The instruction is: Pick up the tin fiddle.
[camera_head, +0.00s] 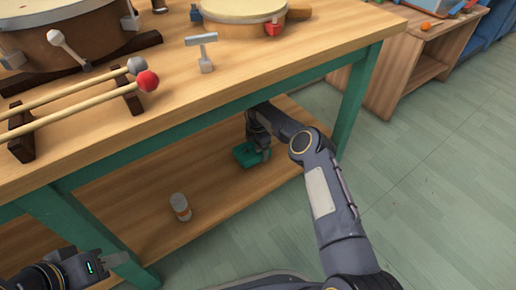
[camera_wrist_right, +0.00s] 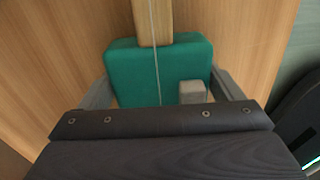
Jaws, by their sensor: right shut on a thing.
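The tin fiddle (camera_head: 249,155) is a teal box body on the lower shelf of the table. In the right wrist view the tin fiddle (camera_wrist_right: 135,72) shows its wooden neck, a thin string and a small pale block on the body. My right gripper (camera_head: 262,150) reaches in under the tabletop and is shut on the fiddle's body. Its two fingers (camera_wrist_right: 160,92) flank the body on both sides. I cannot tell whether the fiddle is clear of the shelf. My left gripper (camera_head: 108,264) is at the lower left, away from the fiddle; its jaws are unclear.
The tabletop (camera_head: 190,75) is above the fiddle, on green legs (camera_head: 358,95). Mallets (camera_head: 85,95), drums (camera_head: 65,35) and a small T-shaped stand (camera_head: 204,55) are on top. Floor (camera_head: 430,170) is free at right.

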